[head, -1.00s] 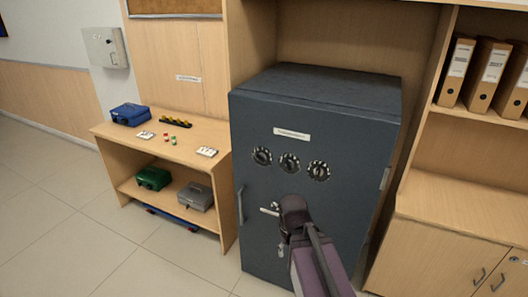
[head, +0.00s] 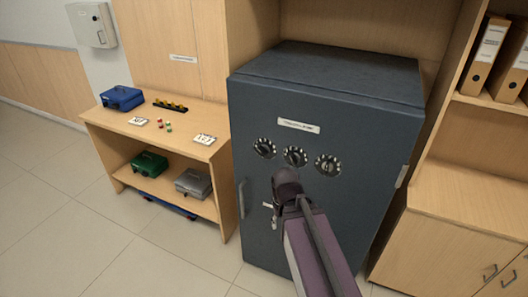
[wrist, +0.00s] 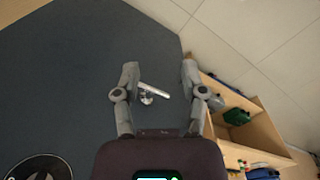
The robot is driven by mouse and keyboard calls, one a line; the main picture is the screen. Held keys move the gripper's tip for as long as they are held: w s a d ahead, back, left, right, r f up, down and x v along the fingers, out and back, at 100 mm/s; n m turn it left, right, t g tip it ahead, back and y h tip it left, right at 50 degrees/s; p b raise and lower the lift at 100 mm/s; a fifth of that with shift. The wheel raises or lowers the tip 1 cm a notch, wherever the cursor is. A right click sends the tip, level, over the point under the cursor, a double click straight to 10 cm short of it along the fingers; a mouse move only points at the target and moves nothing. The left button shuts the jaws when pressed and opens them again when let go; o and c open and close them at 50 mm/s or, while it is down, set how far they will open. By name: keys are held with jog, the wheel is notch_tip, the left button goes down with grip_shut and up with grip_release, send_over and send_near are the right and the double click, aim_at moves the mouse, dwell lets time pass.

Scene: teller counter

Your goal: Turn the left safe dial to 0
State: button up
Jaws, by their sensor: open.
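The dark grey safe (head: 315,220) stands in the wooden unit with its door facing me. Three round dials sit in a row near the top of the door: the left dial (head: 264,148), the middle dial (head: 295,156) and the right dial (head: 328,165). Their numbers are too small to read surely. My gripper (head: 280,205) is in front of the door, below the dials and apart from the left dial. In the wrist view my gripper (wrist: 158,72) is open and empty, and a dial is partly visible at the bottom left.
A safe handle (head: 242,198) is at the door's left edge, and a small lever (wrist: 153,92) shows between the fingers in the wrist view. A shelf table (head: 190,141) at left holds a blue cash box (head: 123,98). Binders (head: 487,55) stand at right.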

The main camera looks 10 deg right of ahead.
jog(key=shift+w, duration=0.1)
jog(key=n+t+h+b, duration=0.5)
jog(key=t+h+b, duration=0.6)
jog(key=t, duration=0.4)
send_near(262, 153)
jog(key=b+v, duration=0.1)
jog(key=v, duration=0.3)
jog(key=shift+w+d+r+y, duration=0.1)
jog(key=shift+d+r+y, duration=0.1)
jog(key=shift+r+y, duration=0.15)
jog(key=shift+w+d, duration=0.1)
jog(key=x, duration=1.3)
jog(key=shift+w+d+f, duration=0.1)
jog(key=shift+w+d, duration=0.05)
jog(key=shift+d, duration=0.1)
